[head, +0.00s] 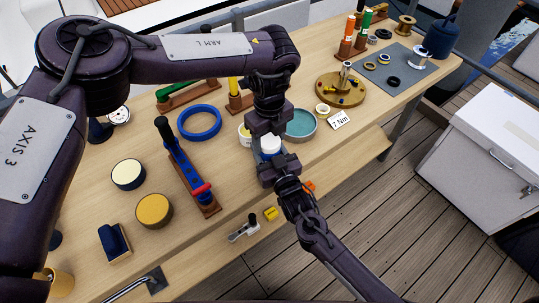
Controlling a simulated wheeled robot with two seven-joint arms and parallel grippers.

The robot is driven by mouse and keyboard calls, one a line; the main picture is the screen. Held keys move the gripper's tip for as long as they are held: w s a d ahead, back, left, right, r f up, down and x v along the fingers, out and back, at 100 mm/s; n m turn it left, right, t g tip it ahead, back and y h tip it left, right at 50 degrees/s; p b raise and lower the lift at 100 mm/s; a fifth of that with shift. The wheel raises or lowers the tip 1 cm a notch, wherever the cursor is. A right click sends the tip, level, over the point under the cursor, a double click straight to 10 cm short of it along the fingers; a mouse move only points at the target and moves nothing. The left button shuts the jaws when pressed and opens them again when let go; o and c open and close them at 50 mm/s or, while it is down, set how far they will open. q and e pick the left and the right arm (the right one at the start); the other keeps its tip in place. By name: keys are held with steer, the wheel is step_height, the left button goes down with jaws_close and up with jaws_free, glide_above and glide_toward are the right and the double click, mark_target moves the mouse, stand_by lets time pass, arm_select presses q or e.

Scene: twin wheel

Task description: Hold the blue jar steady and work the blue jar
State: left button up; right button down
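The blue jar (262,154) with a white lid (271,143) is near the front middle of the wooden bench, mostly hidden between my two grippers. My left gripper (268,134) comes down from above and is right at the lid, its fingers to either side of it. My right gripper (277,163) reaches in from the lower right, at the jar's near side, low on its body. The finger contacts are small and partly covered, so I cannot tell whether either gripper is closed on the jar.
A blue ring (199,122), a teal round dish (300,124) and a "7 Nm" card (339,120) lie close by. A wooden rack with a blue tool (183,167) stands left of the jar. A brass disc (340,90) and grey mat (402,70) are farther right.

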arm_select(q)
steer(key=c, duration=0.6)
steer(key=o, duration=1.1)
steer(key=shift+o, duration=0.2)
step_height(320, 180, up, 12)
arm_select(e)
steer(key=shift+c, duration=2.4)
jaws_free()
steer(key=shift+s, duration=0.1)
